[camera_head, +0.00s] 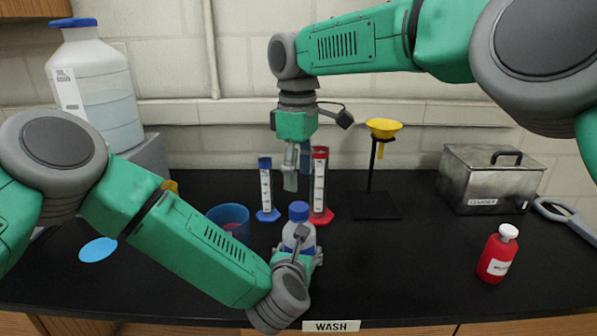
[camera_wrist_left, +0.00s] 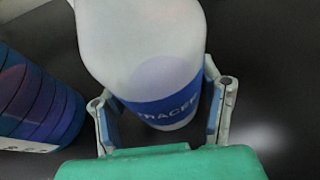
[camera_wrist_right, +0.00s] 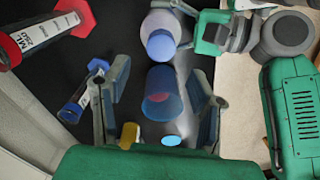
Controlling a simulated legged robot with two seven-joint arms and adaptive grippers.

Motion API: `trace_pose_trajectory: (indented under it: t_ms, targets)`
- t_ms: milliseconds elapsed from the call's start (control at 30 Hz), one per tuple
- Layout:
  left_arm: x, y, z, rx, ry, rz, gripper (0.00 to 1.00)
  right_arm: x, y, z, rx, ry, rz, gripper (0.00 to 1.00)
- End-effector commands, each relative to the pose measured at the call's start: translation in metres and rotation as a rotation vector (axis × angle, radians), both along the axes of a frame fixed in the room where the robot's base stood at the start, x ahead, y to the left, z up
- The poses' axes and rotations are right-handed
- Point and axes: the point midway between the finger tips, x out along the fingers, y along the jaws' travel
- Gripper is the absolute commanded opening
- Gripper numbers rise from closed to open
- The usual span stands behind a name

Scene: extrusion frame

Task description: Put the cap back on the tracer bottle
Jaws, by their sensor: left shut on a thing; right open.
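The tracer bottle (camera_head: 306,239), white with a blue band, stands upright on the bench in the head view. A blue cap (camera_head: 298,210) sits at its top; whether it is tightened I cannot tell. The left wrist view shows the bottle (camera_wrist_left: 150,50) with its "TRACER" label between the fingers of my left gripper (camera_wrist_left: 165,112), which is shut on the body; the top is out of frame there. My right gripper (camera_head: 296,172) is open and empty, pointing down above and behind the bottle. The right wrist view shows the bottle (camera_wrist_right: 165,22) and cap (camera_wrist_right: 160,46) beyond the open fingers.
A blue cup (camera_head: 229,215) stands left of the bottle. Blue (camera_head: 265,187) and red (camera_head: 320,185) cylinders and a yellow funnel (camera_head: 384,128) stand behind. A blue disc (camera_head: 98,250) lies left. A red bottle (camera_head: 497,255) and metal box (camera_head: 490,180) are right. Bench between is clear.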

Motion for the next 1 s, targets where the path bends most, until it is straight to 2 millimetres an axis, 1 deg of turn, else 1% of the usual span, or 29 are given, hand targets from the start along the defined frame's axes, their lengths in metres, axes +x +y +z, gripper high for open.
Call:
trace_pose_trajectory:
  t_ms: [167,400,500,700,933,967,1000]
  targets:
    - [0.0,0.0,-0.001,0.0,0.001,0.0,0.0,-0.001,0.0,-0.021,0.001,0.004,-0.001,0.51]
    - [0.0,0.0,-0.001,0.0,0.001,0.0,0.0,-0.001,-0.001,-0.058,0.0,0.003,-0.001,0.51]
    - [0.0,0.0,-0.001,0.0,0.001,0.0,0.0,-0.001,-0.001,-0.069,0.002,0.001,-0.002,0.51]
    - [0.0,0.0,0.0,0.0,0.001,0.0,0.0,-0.001,-0.001,-0.078,0.001,0.0,-0.002,0.51]
    - [-0.001,0.0,0.0,0.0,0.001,-0.001,0.0,-0.001,-0.001,-0.078,0.001,0.0,-0.002,0.51]
    - [-0.001,0.0,0.0,0.0,0.001,-0.001,0.0,-0.001,-0.001,-0.078,0.001,0.0,-0.002,0.43]
    - [-0.001,0.0,0.0,0.0,0.001,-0.001,0.0,-0.001,-0.001,-0.078,0.001,0.0,-0.002,0.29]
